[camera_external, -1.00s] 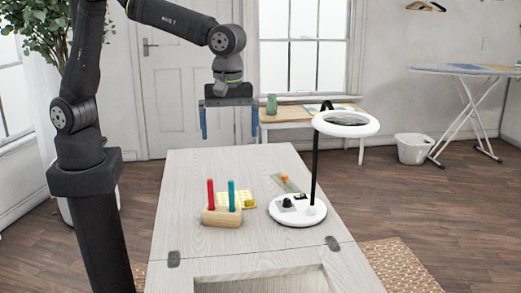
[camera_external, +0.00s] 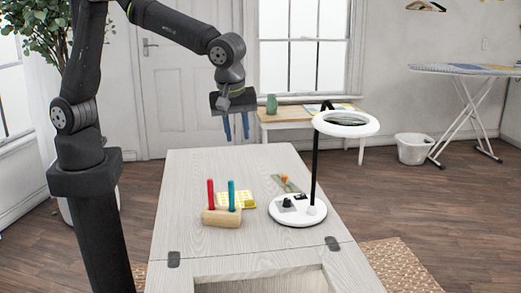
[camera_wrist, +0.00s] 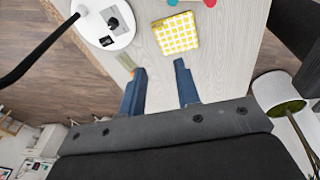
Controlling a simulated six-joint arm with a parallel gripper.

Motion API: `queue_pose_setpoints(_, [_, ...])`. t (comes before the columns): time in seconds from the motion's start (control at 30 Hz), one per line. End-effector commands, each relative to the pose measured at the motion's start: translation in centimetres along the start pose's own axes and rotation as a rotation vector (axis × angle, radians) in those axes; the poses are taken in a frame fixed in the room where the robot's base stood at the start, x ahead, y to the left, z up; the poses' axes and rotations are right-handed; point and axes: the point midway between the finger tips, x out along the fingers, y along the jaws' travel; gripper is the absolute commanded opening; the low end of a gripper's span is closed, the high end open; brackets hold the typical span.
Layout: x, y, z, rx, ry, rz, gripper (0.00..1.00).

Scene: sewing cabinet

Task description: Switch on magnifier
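The magnifier (camera_external: 346,124) is a white ring lens on a black pole, standing upright on a round white base (camera_external: 298,222) at the right side of the cabinet top. A black knob (camera_external: 287,202) and a small light-coloured part sit on that base. In the wrist view the base (camera_wrist: 102,40) shows at the upper left, with a dark knob (camera_wrist: 113,22) on it. My gripper (camera_external: 236,138) hangs above the far part of the cabinet top, to the left of the magnifier and apart from it. Its two blue fingers (camera_wrist: 161,78) are apart with nothing between them.
A wooden block (camera_external: 221,217) with a red and a teal spool peg stands left of the base. A yellow checked pad (camera_external: 235,199) lies behind it. A small orange item (camera_external: 284,178) is behind the base. The far cabinet top (camera_external: 215,165) is clear.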

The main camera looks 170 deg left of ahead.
Motion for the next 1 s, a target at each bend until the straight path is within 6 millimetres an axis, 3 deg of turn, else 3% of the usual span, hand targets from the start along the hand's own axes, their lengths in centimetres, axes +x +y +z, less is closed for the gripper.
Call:
queue_pose_setpoints(0.03, [0.9,0.5,-0.9,0.021,0.047,0.032,0.20])
queue_pose_setpoints(0.13, [2.2,1.7,-2.7,0.072,0.140,0.108,0.00])
queue_pose_setpoints(0.3, [3.9,3.8,-5.0,0.186,0.282,0.234,0.00])
queue_pose_setpoints(0.5, [5.2,6.1,-6.6,0.356,0.416,0.374,0.00])
queue_pose_setpoints(0.73, [6.5,8.1,-6.5,0.596,0.528,0.515,0.00])
queue_pose_setpoints(1.0, [8.5,8.9,-4.5,0.928,0.595,0.643,0.00])
